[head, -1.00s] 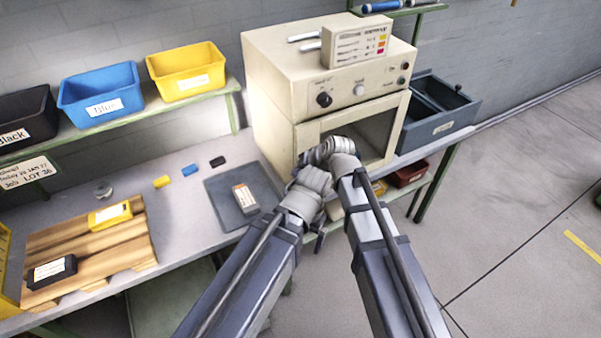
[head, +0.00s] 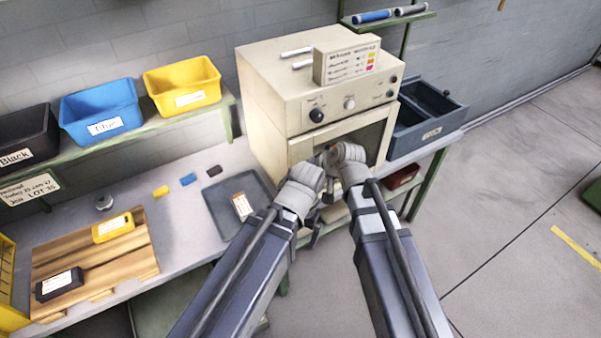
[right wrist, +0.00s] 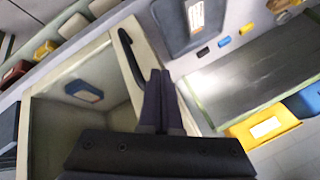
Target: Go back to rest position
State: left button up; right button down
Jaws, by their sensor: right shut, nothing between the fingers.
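My left gripper (head: 313,232) is in front of the cream oven (head: 272,105), between it and the dark tray. Its fingers are mostly hidden by the wrist, so I cannot tell their opening. My right gripper (head: 330,180) is just in front of the oven's front face, beside the left one. In the right wrist view the right gripper's fingers (right wrist: 157,100) are together with nothing between them, over the oven's frame and dark handle (right wrist: 130,58). A blue labelled block (right wrist: 85,90) shows within the oven's front frame.
The bench holds the dark tray (head: 222,219) with a labelled cartridge (head: 242,206), and a wooden board (head: 128,258) with yellow and black cartridges. Black, blue (head: 100,110) and yellow bins stand on the shelf. A blue-grey drawer unit (head: 430,115) is right of the oven.

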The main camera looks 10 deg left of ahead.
jog(key=shift+d, duration=0.1)
jog(key=s+d+f+g+h, duration=0.15)
jog(key=s+d, duration=0.25)
jog(key=d, duration=0.4)
jog(key=s+d+f+m+g+h, duration=0.1)
jog(key=s+d+h, duration=0.15)
jog(key=d, duration=0.45)
jog(key=s+d+f+g+h, duration=0.2)
jog(key=s+d, duration=0.2)
jog(key=d, duration=0.4)
jog(key=s+a+n, duration=0.3)
jog(key=s+a, duration=0.2)
jog(key=a, duration=0.6)
jog(key=shift+s+a+f+n+h+b, duration=0.2)
jog(key=shift+s+a+n+h+b, duration=0.15)
jog(key=shift+s+n+h, duration=0.05)
jog(key=shift+g, duration=0.25)
